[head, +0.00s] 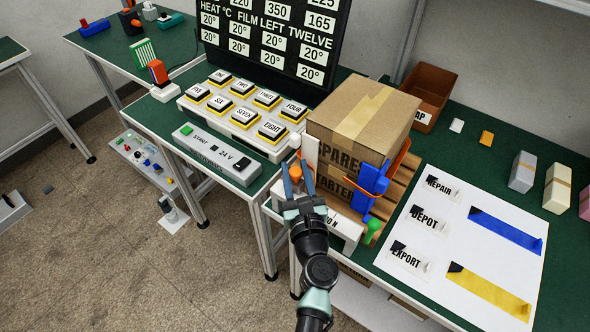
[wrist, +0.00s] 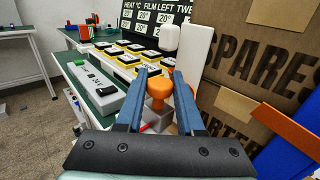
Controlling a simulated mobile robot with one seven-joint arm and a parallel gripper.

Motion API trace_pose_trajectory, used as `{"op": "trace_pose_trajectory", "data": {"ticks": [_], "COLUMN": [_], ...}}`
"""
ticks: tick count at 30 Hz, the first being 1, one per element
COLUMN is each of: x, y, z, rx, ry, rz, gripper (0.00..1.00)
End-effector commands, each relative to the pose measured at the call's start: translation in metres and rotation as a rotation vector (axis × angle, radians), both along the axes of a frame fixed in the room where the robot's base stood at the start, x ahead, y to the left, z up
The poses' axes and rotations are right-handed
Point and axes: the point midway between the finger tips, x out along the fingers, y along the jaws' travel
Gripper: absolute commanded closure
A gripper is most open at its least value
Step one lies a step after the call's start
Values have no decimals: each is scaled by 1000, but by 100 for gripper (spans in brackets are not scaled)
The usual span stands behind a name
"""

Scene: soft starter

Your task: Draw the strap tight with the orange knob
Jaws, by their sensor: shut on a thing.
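My gripper (head: 298,184) is shut on the orange knob (wrist: 158,88), with one blue finger on each side of it. In the head view the orange knob (head: 295,172) shows between the fingers at the left of the stacked boxes. The orange strap (head: 401,160) stands out in a loop at the right of the boxes; part of the strap (wrist: 288,135) shows at the right of the wrist view. The upper cardboard box (head: 345,125), marked SPARES, sits on a lower one (head: 335,183). A blue piece (head: 370,183) stands in front of the boxes.
A button panel (head: 245,105) and a START box (head: 215,152) lie left of my gripper. A black display board (head: 275,40) stands behind. A white sheet (head: 440,240) with REPAIR, DEPOT and EXPORT labels lies right. A green knob (head: 372,228) is close by my arm.

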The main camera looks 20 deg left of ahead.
Motion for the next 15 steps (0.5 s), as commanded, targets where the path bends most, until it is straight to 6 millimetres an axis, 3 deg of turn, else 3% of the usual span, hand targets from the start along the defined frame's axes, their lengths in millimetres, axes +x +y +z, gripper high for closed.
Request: {"op": "trace_pose_trajectory", "data": {"ticks": [9,15], "x": [-16,-20], "y": [-69,-80], "z": [-1,-2], "rx": [-1,0], "ry": [5,4], "rz": [-15,-12], "gripper": [100,100]}}
